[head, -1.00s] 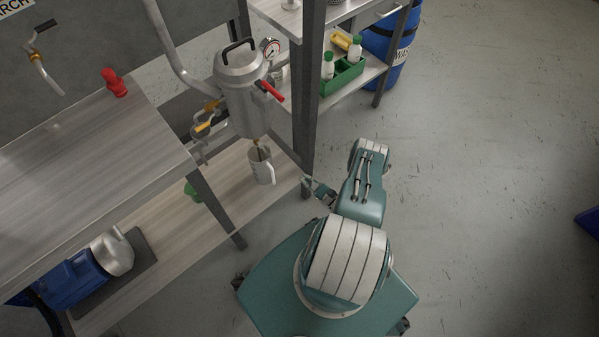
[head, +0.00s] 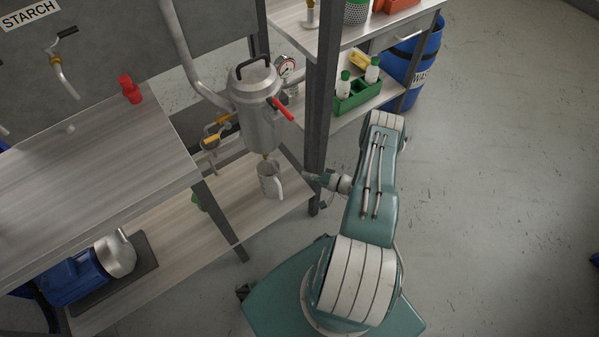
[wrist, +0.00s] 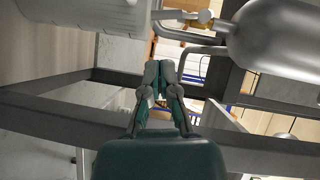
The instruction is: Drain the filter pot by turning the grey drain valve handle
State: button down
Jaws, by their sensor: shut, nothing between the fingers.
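The filter pot (head: 257,108) is a steel vessel with a black lid handle, above the lower shelf; its body also shows in the wrist view (wrist: 285,45). A brass drain fitting (wrist: 205,17) shows at its lower end. I cannot clearly make out the grey drain valve handle. A pale jug (head: 271,182) stands on the shelf under the pot's outlet; its side shows in the wrist view (wrist: 85,14). My gripper (wrist: 159,68) is shut and empty, apart from pot and jug. In the head view, my gripper (head: 309,177) is right of the jug, near the dark post.
A dark upright post (head: 320,110) stands close to my gripper. A red handle (head: 282,109) sticks out from the pot, and a yellow-handled valve (head: 218,120) is left of it. A green crate (head: 359,96) holds bottles. The floor at right is clear.

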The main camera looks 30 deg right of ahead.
aim_at(274, 166)
jog(key=x, duration=0.8)
jog(key=shift+w, duration=0.2)
jog(key=shift+a, duration=0.1)
jog(key=shift+a+f, duration=0.3)
jog(key=shift+a, duration=0.5)
